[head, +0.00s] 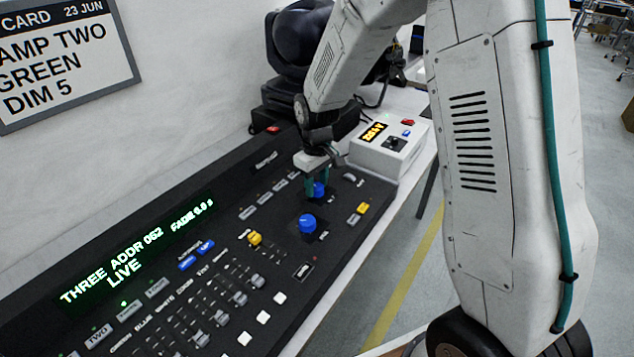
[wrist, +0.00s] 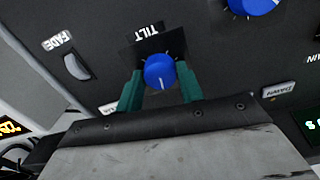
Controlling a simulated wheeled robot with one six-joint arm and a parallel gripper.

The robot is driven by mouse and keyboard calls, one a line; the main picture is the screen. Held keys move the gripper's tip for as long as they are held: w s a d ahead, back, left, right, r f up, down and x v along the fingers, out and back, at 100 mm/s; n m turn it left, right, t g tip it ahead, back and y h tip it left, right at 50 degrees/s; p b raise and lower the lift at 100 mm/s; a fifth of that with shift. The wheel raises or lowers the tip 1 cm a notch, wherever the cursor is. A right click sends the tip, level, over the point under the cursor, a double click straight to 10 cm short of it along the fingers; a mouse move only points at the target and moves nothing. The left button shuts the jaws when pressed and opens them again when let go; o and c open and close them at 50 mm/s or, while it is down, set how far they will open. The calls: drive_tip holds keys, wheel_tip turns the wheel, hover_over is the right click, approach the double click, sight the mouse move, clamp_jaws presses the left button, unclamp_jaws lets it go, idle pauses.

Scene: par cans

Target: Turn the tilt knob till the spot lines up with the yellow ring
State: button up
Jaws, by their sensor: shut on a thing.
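The tilt knob (wrist: 160,72) is a small blue knob with a white pointer line, below the label TILT in the wrist view. In the head view the tilt knob (head: 319,190) shows at the console's far end, partly hidden by my fingers. My gripper (head: 316,183) reaches down over it. In the wrist view the green fingers of my gripper (wrist: 160,83) are shut on the knob, one at each side. The pointer line runs roughly up and down in the wrist view. Neither the light spot nor the yellow ring is in view.
A second blue knob (head: 307,224) stands close by on the black console (head: 345,240). The console display (head: 135,255) reads THREE ADDR 062 and LIVE. A white box (head: 388,150) with a lit display and a black lamp (head: 298,40) stand behind. A card (head: 62,60) hangs upper left.

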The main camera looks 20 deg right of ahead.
sight(316, 186)
drive_tip(key=m, duration=1.3)
drive_tip(key=shift+m, duration=0.3)
idle(0.4)
drive_tip(key=o, duration=1)
wheel_tip(316, 186, up, 8)
drive_tip(key=shift+f, duration=0.1)
